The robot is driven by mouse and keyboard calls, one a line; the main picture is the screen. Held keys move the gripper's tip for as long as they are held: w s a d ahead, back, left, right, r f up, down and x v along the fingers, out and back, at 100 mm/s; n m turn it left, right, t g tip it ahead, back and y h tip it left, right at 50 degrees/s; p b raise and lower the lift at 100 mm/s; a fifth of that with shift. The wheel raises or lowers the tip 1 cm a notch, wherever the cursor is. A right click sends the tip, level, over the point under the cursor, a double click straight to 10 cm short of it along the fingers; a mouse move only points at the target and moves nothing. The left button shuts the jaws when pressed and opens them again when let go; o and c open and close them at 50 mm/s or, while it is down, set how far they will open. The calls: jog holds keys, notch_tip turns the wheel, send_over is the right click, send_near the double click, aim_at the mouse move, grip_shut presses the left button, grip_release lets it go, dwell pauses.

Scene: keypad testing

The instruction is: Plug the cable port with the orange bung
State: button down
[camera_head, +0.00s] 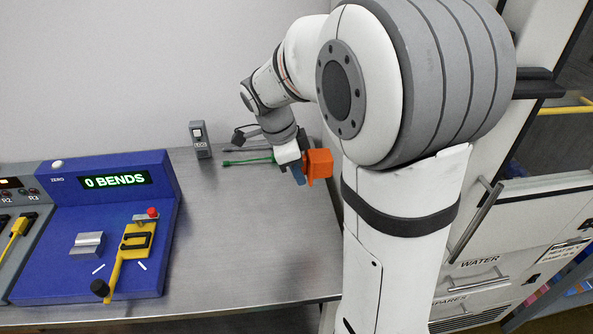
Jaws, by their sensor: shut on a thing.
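The orange bung (319,162) is a blocky orange piece at the end of my arm, above the right part of the steel bench. My gripper (302,168) is shut on it, with a blue part showing just below the white gripper body. The bung appears raised off the bench, though its exact height is hard to tell. I cannot make out the cable port; my large white and grey arm covers much of the right side.
A blue bending device (55,265) reading "0 BENDS" stands at left, with a yellow lever (116,272). A grey switch box (200,140) and a green-handled tool (246,162) are at the back. The bench (245,245) is clear in the middle. White drawers (480,285) stand at right.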

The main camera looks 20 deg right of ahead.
aim_at(328, 167)
jog(key=shift+s+d+b, duration=0.15)
jog(key=shift+s+d, duration=0.05)
jog(key=shift+d, duration=0.75)
jog(key=shift+s+d+b, duration=0.1)
jog(key=shift+s+d, duration=0.1)
jog(key=shift+d, duration=0.75)
jog(key=shift+s+d+b, duration=0.15)
jog(key=shift+s+d, duration=0.05)
jog(key=shift+d, duration=0.75)
jog(key=shift+b, duration=0.5)
jog(key=shift+d, duration=0.2)
jog(key=shift+s+d, duration=0.1)
jog(key=shift+d, duration=0.2)
jog(key=shift+s+d, duration=0.15)
jog(key=shift+d, duration=0.6)
jog(key=shift+s+d, duration=0.15)
jog(key=shift+d, duration=0.6)
jog(key=shift+s+d, duration=0.1)
jog(key=shift+d, duration=0.35)
jog(key=shift+d+b, duration=0.3)
jog(key=c, duration=1.3)
grip_release()
